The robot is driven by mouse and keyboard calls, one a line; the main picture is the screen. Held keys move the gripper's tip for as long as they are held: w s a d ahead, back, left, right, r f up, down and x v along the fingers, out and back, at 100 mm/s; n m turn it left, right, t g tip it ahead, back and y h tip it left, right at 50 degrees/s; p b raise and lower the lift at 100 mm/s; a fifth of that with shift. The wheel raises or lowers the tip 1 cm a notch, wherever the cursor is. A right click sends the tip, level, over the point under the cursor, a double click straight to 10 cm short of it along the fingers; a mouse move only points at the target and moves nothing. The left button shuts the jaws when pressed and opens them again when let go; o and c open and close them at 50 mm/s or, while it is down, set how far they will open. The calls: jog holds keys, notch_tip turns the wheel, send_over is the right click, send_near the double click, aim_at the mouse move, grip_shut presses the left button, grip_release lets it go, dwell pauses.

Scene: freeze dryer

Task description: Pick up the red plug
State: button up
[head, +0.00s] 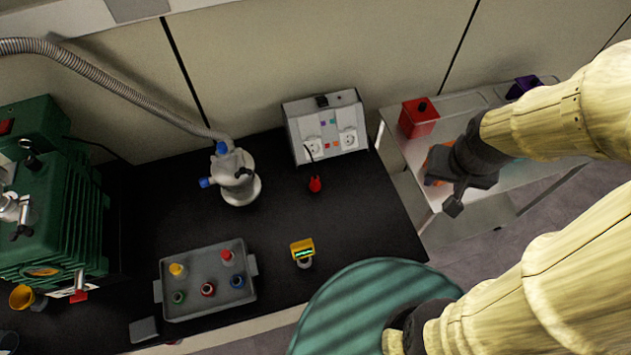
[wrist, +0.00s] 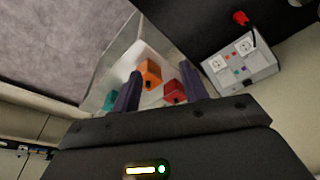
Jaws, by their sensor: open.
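The red plug (head: 315,184) lies on the black bench top, just in front of the white socket box, with a dark cord running up to the box. In the wrist view the plug (wrist: 240,18) shows near the top edge, beyond the socket box. My gripper (head: 440,195) is at the right, above the side table, well to the right of the plug. In the wrist view its two dark fingers (wrist: 160,90) stand apart with nothing held between them.
The socket box (head: 327,128) stands at the back of the bench (head: 350,215). A flask-like vessel (head: 236,178), a grey tray (head: 210,308) of coloured vials and a small yellow device (head: 302,250) stand left of or before the plug. A red box (head: 418,118) sits on the side table.

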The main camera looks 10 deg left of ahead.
jog(key=shift+o, duration=1.1)
jog(key=shift+w+a+f, duration=0.1)
jog(key=shift+w, duration=0.1)
jog(key=n+g+b, duration=0.3)
send_over(314, 180)
notch_tip(314, 180, down, 17)
jog(key=shift+a, duration=0.15)
notch_tip(314, 180, down, 12)
jog(key=p, duration=0.4)
